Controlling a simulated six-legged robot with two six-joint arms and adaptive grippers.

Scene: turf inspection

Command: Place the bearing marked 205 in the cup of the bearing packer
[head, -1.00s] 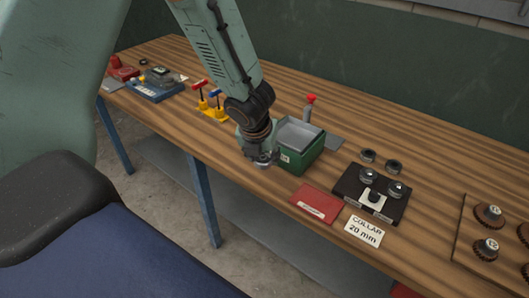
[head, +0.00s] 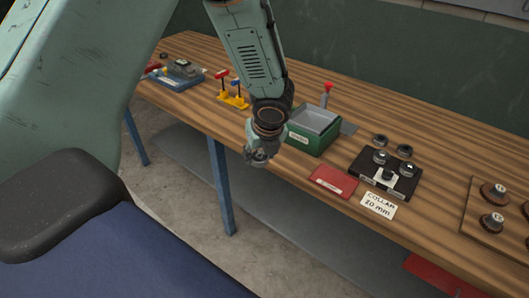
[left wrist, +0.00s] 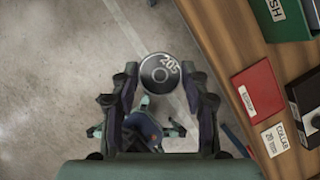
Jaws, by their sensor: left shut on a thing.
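My left gripper (head: 261,157) hangs just off the front edge of the bench, beside the green box. In the left wrist view, its fingers (left wrist: 162,80) are shut on a round, dark-rimmed bearing marked 205 (left wrist: 161,74). The bearing's marked face is turned to the wrist camera, with bare floor behind it. In the head view the bearing cannot be made out clearly. A grey post with a red knob (head: 327,88) stands behind the green box; I cannot tell whether it belongs to the bearing packer. No packer cup is clearly visible. My right gripper is not in view.
The green box (head: 316,142), its label ending in SH, stands near the front edge. To its right are a red booklet (head: 333,181), a black board (head: 405,188) with metal rings, and a collar card (head: 378,206). Red- and blue-handled tools (head: 232,96) stand on the left.

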